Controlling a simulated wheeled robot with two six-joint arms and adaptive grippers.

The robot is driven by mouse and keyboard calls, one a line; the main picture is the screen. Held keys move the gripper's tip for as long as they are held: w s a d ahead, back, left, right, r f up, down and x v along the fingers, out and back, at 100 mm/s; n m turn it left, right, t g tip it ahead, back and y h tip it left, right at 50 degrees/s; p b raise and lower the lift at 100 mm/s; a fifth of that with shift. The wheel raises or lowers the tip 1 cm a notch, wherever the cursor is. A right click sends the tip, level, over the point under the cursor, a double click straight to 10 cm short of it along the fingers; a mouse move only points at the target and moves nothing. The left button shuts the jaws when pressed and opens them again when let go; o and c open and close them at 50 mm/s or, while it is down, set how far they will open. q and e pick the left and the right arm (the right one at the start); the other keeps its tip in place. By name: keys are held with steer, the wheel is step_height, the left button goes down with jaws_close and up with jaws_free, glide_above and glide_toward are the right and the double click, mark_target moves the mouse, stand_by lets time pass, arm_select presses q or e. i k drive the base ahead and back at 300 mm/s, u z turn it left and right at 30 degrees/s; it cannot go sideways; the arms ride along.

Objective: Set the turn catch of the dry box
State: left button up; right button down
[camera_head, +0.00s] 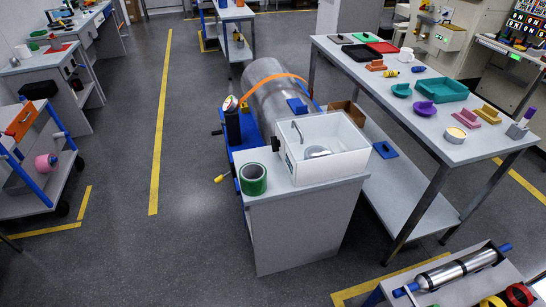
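A white box (345,165), which looks like the dry box, stands on a grey cabinet (310,222) in the middle of the view. Its top looks open or clear, and a round silver thing (317,152) shows inside. A thin grey curved bar (298,128) stands at its left rear. A small dark part (276,144) sits at its left side; I cannot tell whether this is the turn catch or how it is set. Neither of my grippers is in view.
A long table (440,122) with coloured trays stands at right.

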mark_target(275, 143)
steer(key=z, duration=0.15)
steer(key=k, duration=0.15)
steer(key=u, duration=1.1)
steer(key=i, duration=0.85)
steer(key=z, duration=2.1)
